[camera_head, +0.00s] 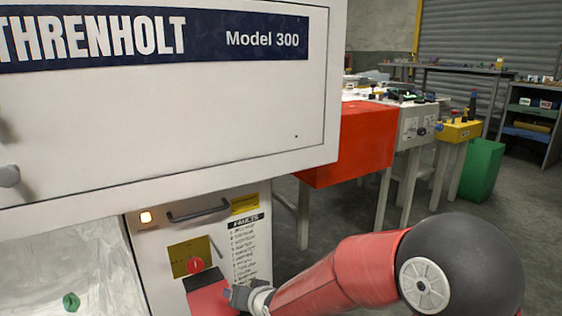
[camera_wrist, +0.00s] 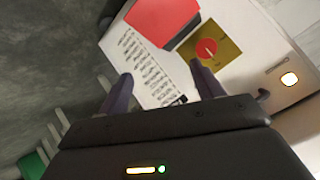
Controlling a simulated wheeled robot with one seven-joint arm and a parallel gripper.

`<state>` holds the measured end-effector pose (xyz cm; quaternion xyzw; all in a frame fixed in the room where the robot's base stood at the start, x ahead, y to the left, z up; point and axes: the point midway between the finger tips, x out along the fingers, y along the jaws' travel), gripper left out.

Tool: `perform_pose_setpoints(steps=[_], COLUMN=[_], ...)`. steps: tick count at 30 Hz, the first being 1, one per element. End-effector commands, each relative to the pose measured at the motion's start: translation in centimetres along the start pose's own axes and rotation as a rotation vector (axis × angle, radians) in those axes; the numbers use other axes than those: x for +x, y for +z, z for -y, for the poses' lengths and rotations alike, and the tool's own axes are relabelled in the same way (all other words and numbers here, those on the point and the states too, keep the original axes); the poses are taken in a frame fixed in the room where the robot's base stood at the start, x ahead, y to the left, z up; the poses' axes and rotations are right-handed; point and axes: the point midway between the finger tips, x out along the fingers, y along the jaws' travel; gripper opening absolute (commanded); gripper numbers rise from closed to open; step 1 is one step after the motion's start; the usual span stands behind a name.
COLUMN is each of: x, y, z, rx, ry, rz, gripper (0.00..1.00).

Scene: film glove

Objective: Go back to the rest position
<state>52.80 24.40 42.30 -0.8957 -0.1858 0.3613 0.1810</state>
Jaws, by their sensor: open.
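My red and black arm reaches in from the lower right of the head view. My gripper (camera_head: 243,296) is small there, at the front of the white machine (camera_head: 165,105) marked THRENHOLT Model 300. In the wrist view my gripper (camera_wrist: 160,88) shows two dark fingers spread apart with nothing between them. Past the fingertips is the machine's control panel (camera_wrist: 245,25). It has a red rotary knob (camera_wrist: 206,49) on a yellow plate, a red block (camera_wrist: 162,18) and a printed faults list (camera_wrist: 143,62). The knob also shows in the head view (camera_head: 195,265). I cannot tell whether the fingers touch the panel.
A lit amber lamp (camera_head: 146,217) and a dark handle (camera_head: 198,210) sit above the knob. A clear sheet with a green knob (camera_head: 71,301) is at lower left. A red box-like table (camera_head: 352,142) and a green bin (camera_head: 482,170) stand behind my arm. Grey floor is open at right.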

Motion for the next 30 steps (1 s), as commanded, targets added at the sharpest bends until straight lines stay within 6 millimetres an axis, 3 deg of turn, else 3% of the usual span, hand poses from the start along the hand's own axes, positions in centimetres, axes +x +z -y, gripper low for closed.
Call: perform_pose_setpoints(steps=[3,8,12,15,21,27,30], x=[-5.2,-13.2,-20.6,-25.1,-31.4,-36.0,-37.5], y=[-1.6,-2.5,-1.9,-0.8,2.1,5.1,2.7], z=[-2.7,-6.1,-8.2,-9.1,-10.0,-10.2,-8.8], rx=[-0.111,-0.187,-0.2,-0.187,-0.153,-0.119,-0.121], ry=[0.147,0.326,0.441,0.489,0.521,0.509,0.512], rz=[0.031,0.092,0.147,0.185,0.249,0.303,0.308], gripper=[0.66,0.66,0.66,0.66,0.66,0.66,0.66])
